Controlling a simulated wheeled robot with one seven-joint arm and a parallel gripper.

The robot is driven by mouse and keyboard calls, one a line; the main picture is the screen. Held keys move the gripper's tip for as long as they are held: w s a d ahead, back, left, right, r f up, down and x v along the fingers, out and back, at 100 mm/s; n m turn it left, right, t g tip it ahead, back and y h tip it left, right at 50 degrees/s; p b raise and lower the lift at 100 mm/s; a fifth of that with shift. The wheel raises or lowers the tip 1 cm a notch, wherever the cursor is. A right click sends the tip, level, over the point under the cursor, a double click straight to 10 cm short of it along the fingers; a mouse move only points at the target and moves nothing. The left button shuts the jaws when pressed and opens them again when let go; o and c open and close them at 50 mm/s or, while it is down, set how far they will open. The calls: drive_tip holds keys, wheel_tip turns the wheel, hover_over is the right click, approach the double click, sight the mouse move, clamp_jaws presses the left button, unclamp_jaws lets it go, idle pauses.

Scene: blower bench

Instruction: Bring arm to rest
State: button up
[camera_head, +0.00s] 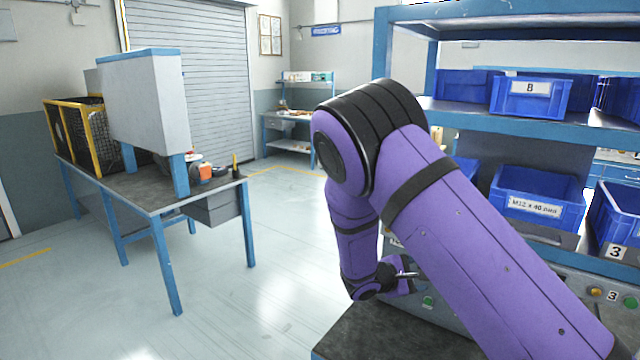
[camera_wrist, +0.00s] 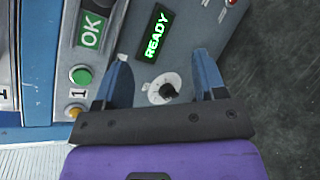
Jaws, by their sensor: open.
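My purple arm reaches in from the lower right in the head view, bent at the elbow. My gripper (camera_head: 408,276) is low beside the grey control panel (camera_head: 440,312), partly hidden by my forearm. In the wrist view my gripper (camera_wrist: 162,75) has its two blue fingers spread apart with nothing held. Between and just past the fingers is a black knob on a white dial (camera_wrist: 165,90). I cannot tell whether a finger touches the panel.
The panel bears a green READY display (camera_wrist: 156,35), an OK sign (camera_wrist: 91,30) and a green button (camera_wrist: 80,75). A blue rack (camera_head: 480,113) with blue bins (camera_head: 538,196) stands right. A workbench (camera_head: 140,192) stands left. Open floor (camera_head: 290,240) lies between.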

drive_tip(key=s+d+r+m+g+y, duration=0.3)
drive_tip(key=s+d+r+m, duration=0.15)
drive_tip(key=s+r, duration=0.45)
drive_tip(key=s+d+r+m+g+y, duration=0.3)
drive_tip(key=s+d+r+m+y, duration=0.15)
drive_tip(key=s+r, duration=0.4)
drive_tip(key=s+a+r+m+t+y, duration=0.1)
drive_tip(key=s+r+m+t+y, duration=0.1)
drive_tip(key=s+r, duration=0.4)
drive_tip(key=s+a+r+m+t+y, duration=0.2)
drive_tip(key=s+r, duration=0.5)
drive_tip(key=s, duration=0.6)
drive_tip(key=shift+m+t+y, duration=0.3)
drive_tip(key=shift+m+y, duration=0.4)
drive_tip(key=shift+y, duration=0.15)
drive_tip(key=shift+c, duration=0.2)
